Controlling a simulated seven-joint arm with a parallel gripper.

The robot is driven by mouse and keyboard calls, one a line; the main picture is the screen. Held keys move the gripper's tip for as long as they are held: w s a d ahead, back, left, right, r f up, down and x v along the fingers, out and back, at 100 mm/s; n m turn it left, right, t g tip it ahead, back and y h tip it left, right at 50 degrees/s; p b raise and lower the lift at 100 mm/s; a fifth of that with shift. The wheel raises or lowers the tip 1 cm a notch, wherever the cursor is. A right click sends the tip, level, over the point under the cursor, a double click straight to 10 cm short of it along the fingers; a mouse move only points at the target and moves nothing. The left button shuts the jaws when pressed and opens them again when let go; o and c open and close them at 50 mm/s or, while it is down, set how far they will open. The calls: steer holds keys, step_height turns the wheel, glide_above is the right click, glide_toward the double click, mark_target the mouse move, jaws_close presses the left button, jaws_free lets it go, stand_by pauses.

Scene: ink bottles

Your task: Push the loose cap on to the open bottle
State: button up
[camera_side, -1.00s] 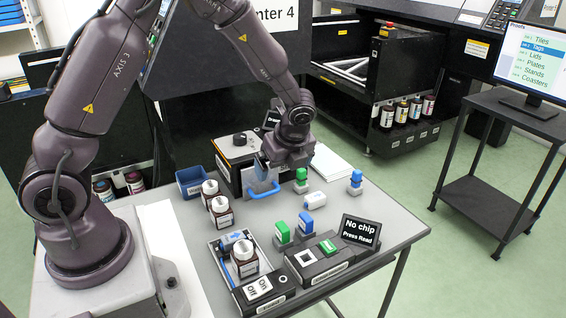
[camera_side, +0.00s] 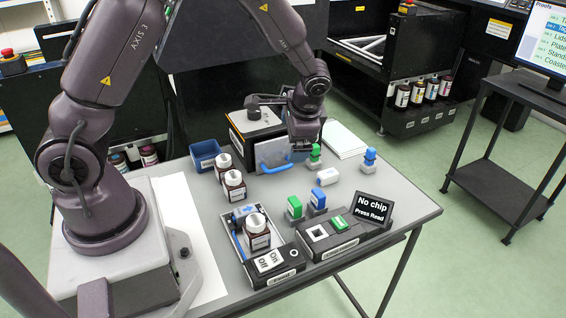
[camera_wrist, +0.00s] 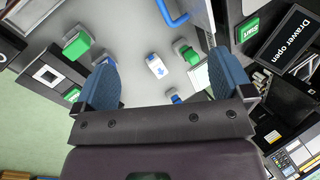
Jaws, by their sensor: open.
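My gripper (camera_side: 303,138) hangs over the back of the table, near the black unit with the blue handle. The wrist view shows my gripper (camera_wrist: 165,85) with two blue fingers wide apart and nothing between the tips. Two dark brown bottles with white tops (camera_side: 223,163) (camera_side: 234,184) stand at the left, one behind the other. Another brown bottle (camera_side: 257,238) stands in the front left tray. I cannot tell which bottle is open. I cannot identify the loose cap.
Green (camera_side: 294,206) and blue (camera_side: 317,198) blocks stand near the reader (camera_side: 330,240) and its "No chip" sign (camera_side: 372,208). The blue handle (camera_side: 275,168) juts from the black unit. A blue bin (camera_side: 204,155) is back left.

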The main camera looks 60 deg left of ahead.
mark_target(282, 167)
steer(key=a+f+n, duration=0.2)
steer(key=f+n, duration=0.2)
steer(key=n, duration=0.3)
steer(key=a+f+n, duration=0.2)
steer(key=f+n, duration=0.2)
steer(key=n, duration=0.3)
steer(key=a+f+n, duration=0.2)
steer(key=f+n, duration=0.2)
steer(key=n, duration=0.3)
